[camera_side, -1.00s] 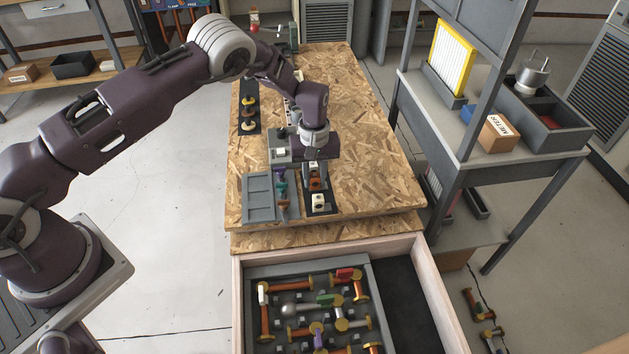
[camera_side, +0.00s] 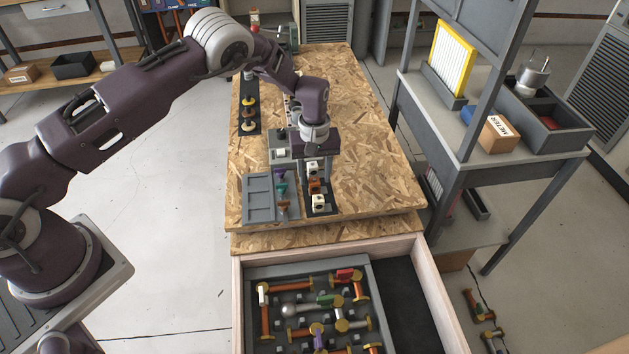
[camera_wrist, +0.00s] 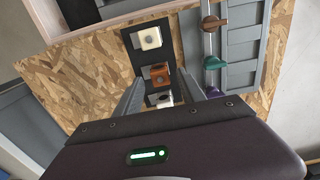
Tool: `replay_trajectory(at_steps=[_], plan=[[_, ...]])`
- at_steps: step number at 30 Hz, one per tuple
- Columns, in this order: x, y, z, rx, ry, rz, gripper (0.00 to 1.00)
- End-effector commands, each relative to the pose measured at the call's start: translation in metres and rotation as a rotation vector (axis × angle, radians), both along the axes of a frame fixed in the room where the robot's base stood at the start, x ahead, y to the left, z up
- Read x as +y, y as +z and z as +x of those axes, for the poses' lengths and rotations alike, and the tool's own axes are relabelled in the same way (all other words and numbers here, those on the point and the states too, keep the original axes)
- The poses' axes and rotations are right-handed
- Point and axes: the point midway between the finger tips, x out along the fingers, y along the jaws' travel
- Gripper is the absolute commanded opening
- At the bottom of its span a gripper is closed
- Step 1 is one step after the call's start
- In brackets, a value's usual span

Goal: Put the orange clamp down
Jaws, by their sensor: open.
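The orange clamp (camera_side: 314,186) is a small block with a hole, sitting on a black strip (camera_side: 325,211) between two white blocks. It also shows in the wrist view (camera_wrist: 159,75), in the middle of the row. My gripper (camera_wrist: 160,80) is open, with one finger on each side of the row near the orange clamp. In the side view my gripper (camera_side: 320,172) is over the strip, pointing down. I cannot tell whether a finger still touches the clamp.
A white block (camera_side: 318,202) stands in front of the orange one and another (camera_side: 312,169) behind it. Left are coloured-handled valves (camera_side: 281,187) and a grey panel (camera_side: 258,197). An open drawer (camera_side: 432,290) with pipe parts lies in front. The board's right side is clear.

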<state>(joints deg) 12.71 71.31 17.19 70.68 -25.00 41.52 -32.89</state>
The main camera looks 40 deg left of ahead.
Motion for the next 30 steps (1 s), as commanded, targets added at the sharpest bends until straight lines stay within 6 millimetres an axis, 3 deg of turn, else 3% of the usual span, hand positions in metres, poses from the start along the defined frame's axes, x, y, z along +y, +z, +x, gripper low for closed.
replay_trajectory(at_steps=[3, 9, 13, 19, 21, 23, 26, 27, 29, 30], plan=[[0.000, 0.036, 0.001, -0.004, -0.001, 0.000, 0.47], [0.000, 0.080, 0.000, -0.002, -0.001, -0.001, 0.47], [0.000, 0.091, 0.000, 0.000, 0.000, 0.000, 0.47], [0.000, 0.094, 0.000, 0.000, -0.001, 0.000, 0.47], [0.001, 0.107, -0.001, -0.010, -0.007, -0.007, 0.47], [0.003, 0.135, -0.006, -0.032, -0.025, -0.022, 0.47], [0.009, 0.210, -0.030, -0.093, -0.089, -0.057, 0.47], [0.011, 0.241, -0.047, -0.120, -0.129, -0.069, 0.47], [0.014, 0.284, -0.077, -0.166, -0.195, -0.080, 0.47], [0.016, 0.310, -0.101, -0.200, -0.244, -0.081, 0.47]])
